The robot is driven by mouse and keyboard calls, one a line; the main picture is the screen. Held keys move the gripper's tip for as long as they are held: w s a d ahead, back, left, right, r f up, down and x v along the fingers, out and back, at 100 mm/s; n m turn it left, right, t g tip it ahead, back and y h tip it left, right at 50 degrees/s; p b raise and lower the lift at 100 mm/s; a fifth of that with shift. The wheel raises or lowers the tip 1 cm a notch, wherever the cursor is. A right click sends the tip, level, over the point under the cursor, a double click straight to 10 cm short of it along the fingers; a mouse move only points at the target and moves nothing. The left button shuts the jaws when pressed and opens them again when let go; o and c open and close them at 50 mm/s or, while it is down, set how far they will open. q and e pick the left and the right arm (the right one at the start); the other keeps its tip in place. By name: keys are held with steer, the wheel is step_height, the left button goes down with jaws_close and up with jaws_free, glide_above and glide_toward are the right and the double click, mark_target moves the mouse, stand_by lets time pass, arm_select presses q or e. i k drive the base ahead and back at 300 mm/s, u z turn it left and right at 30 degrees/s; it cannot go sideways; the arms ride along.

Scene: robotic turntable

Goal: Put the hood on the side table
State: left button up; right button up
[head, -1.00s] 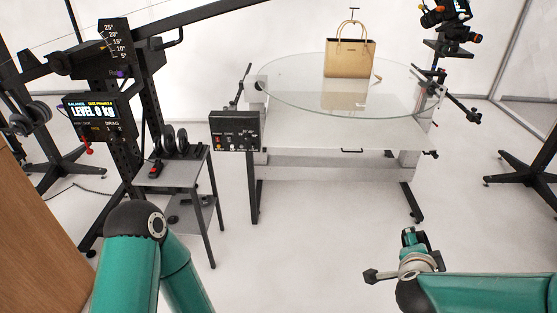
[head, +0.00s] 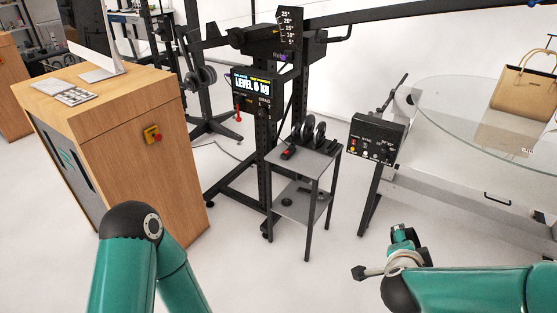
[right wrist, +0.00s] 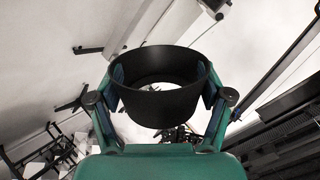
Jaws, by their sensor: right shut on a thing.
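The hood (right wrist: 165,104), a black open ring, is in the right wrist view. My right gripper (right wrist: 162,85) is shut on it, with one finger at each side of its wall. The hood is clear of any surface there. The side table (head: 312,166), small and grey with two tiers, stands in the middle of the head view. Several black round parts and a small black and red item (head: 287,152) are on its top, mostly toward the back. The front of the top is bare. My left gripper is out of view.
A black balance stand (head: 264,130) with a lit display rises behind the side table. A wooden cabinet (head: 160,185) stands to its left. A control box (head: 377,138) and a glass turntable (head: 455,130) with a tan handbag (head: 525,100) are right. The floor in front is clear.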

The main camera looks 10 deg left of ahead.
mark_target(309, 166)
steer(key=u, duration=0.6)
steer(key=i, duration=1.45)
steer(key=z, duration=0.15)
